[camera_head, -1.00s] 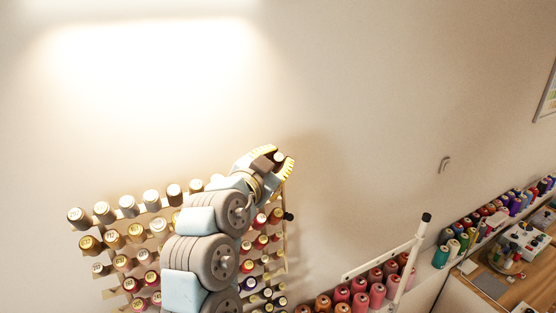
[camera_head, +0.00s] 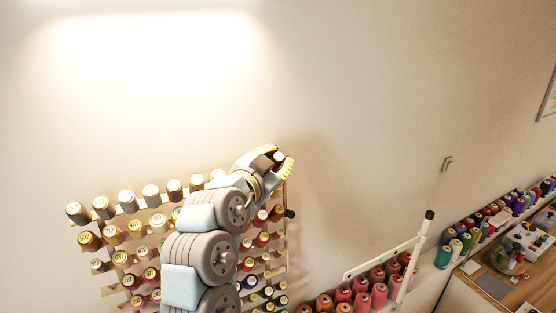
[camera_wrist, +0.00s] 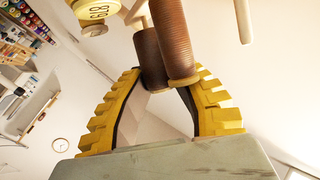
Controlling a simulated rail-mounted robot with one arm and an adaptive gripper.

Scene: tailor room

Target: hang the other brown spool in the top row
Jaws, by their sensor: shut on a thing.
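My gripper (camera_head: 272,158) is at the right end of the rack's top row in the head view. Its yellow ridged fingers (camera_wrist: 168,95) are shut on a brown spool. In the wrist view two brown spools stand close side by side at the fingertips, a front one (camera_wrist: 176,42) and one partly behind it (camera_wrist: 150,62). I cannot tell which of them is gripped or whether it touches a peg. The spool rack (camera_head: 105,292) on the wall holds rows of spools. The top row (camera_head: 151,194) runs from the left up to my gripper, and my arm hides part of the rack.
Red and pink spools (camera_head: 362,290) stand on a lower rack with a white bar (camera_head: 390,255). A shelf of coloured spools (camera_head: 470,237) is further right. Wall above is bare.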

